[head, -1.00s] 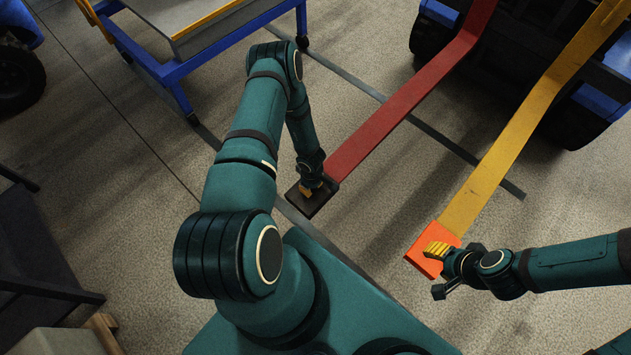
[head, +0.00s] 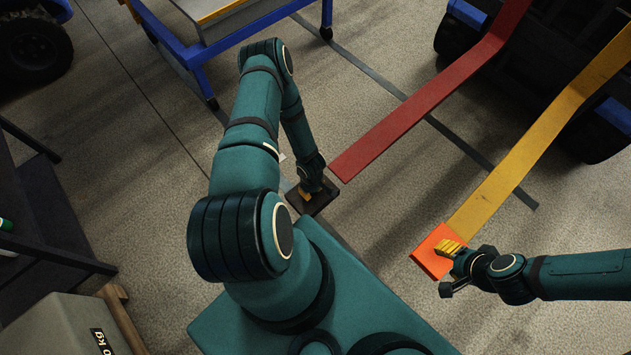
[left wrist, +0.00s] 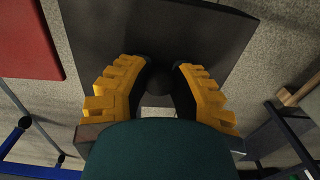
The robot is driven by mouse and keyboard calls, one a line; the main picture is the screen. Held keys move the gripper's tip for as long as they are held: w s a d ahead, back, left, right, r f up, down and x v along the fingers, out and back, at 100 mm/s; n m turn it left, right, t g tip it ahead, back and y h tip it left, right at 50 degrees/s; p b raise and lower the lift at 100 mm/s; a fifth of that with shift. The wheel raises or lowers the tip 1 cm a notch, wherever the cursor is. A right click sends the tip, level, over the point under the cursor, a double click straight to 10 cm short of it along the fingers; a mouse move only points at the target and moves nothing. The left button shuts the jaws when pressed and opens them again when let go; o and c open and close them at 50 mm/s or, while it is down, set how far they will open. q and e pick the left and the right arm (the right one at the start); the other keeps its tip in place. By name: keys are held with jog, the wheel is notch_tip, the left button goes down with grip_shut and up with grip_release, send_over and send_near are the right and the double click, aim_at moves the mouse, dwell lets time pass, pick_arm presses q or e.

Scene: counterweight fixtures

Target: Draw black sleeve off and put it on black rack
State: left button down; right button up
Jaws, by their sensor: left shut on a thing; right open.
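The black sleeve (head: 322,199) is a flat dark block low in the middle of the head view. A narrow gap separates it from the end of the red fork (head: 400,122). My left gripper (head: 309,190) is shut on the sleeve. In the left wrist view, the yellow-padded fingers (left wrist: 160,75) close around a dark round knob on the sleeve's broad face (left wrist: 205,35). The black rack (head: 55,235) appears to be the dark frame at the left edge, only partly in view. My right gripper (head: 448,268) is open beside the orange sleeve (head: 427,262) on the yellow fork (head: 510,165).
A grey weight block (head: 60,325) on wood is at the lower left. A blue-framed cart (head: 205,50) stands at the back. Dark and blue machinery carries the forks at the upper right. Bare floor (head: 130,180) lies between my left arm and the rack.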

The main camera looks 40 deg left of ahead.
pick_arm(q)
jog(key=shift+s, duration=0.25)
jog(key=shift+r, duration=0.1)
jog(key=shift+r+p, duration=2.2)
jog(key=shift+r, duration=0.8)
